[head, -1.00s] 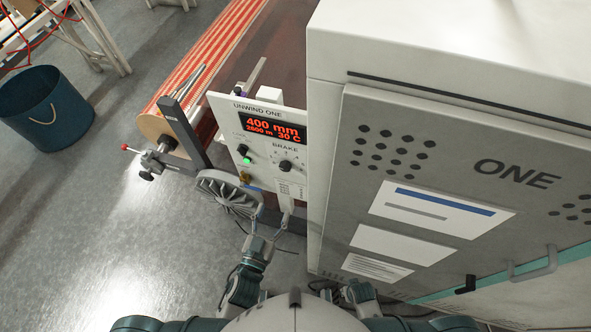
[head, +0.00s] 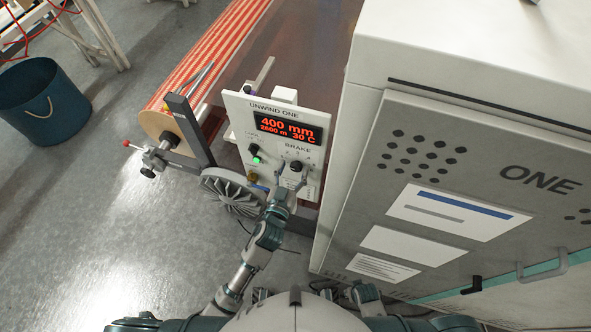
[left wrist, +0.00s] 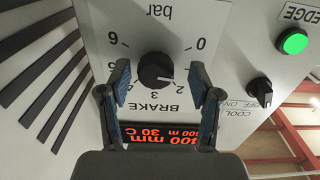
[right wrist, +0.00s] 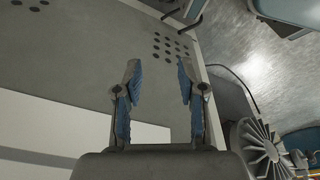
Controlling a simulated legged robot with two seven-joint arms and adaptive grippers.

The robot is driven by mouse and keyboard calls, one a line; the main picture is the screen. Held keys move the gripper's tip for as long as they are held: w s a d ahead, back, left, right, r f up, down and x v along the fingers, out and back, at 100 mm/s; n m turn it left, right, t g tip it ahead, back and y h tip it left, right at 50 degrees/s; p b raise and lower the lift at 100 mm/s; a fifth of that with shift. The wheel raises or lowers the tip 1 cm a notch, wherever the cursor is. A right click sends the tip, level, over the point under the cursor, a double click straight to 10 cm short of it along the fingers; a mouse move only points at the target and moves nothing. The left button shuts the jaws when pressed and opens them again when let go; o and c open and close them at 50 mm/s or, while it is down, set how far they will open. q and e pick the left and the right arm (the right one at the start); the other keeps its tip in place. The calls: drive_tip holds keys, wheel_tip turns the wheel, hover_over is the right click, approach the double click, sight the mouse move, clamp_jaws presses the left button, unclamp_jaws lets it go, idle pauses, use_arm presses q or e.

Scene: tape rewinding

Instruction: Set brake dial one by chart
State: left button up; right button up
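The black brake dial (head: 296,166) sits on the white UNWIND ONE panel (head: 240,110), under a red display (head: 287,127) reading 400 mm and 30 C. In the left wrist view the dial (left wrist: 156,70) appears upside down; its pale mark points toward the 2 side, exact setting unclear. My left gripper (head: 289,174) is open, its fingertips (left wrist: 160,80) on either side of the dial with gaps visible. A small printed label (head: 309,189), too small to read, is on the panel below the dial. My right gripper (right wrist: 158,85) is open and empty, facing the grey cabinet.
A green button (left wrist: 294,42) and a black cool switch (left wrist: 259,91) are beside the dial. A grey spoked handwheel (head: 232,192) stands left of my left gripper. The large cabinet (head: 470,130) marked ONE closes off the right.

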use_arm(q)
drive_tip(key=shift+a, duration=0.55)
drive_tip(key=c, duration=0.5)
drive_tip(key=shift+d, duration=0.2)
drive_tip(key=c, duration=0.5)
drive_tip(key=shift+s+d+r, duration=0.1)
drive_tip(key=shift+s+d, duration=0.05)
drive_tip(key=shift+d, duration=0.75)
drive_tip(key=shift+c, duration=0.6)
drive_tip(key=shift+a, duration=0.45)
use_arm(e)
drive_tip(key=shift+a, duration=0.6)
use_arm(q)
drive_tip(key=shift+d, duration=0.2)
use_arm(e)
drive_tip(key=shift+d, duration=0.15)
use_arm(q)
drive_tip(key=shift+a+m, duration=0.1)
drive_tip(key=shift+m, duration=0.3)
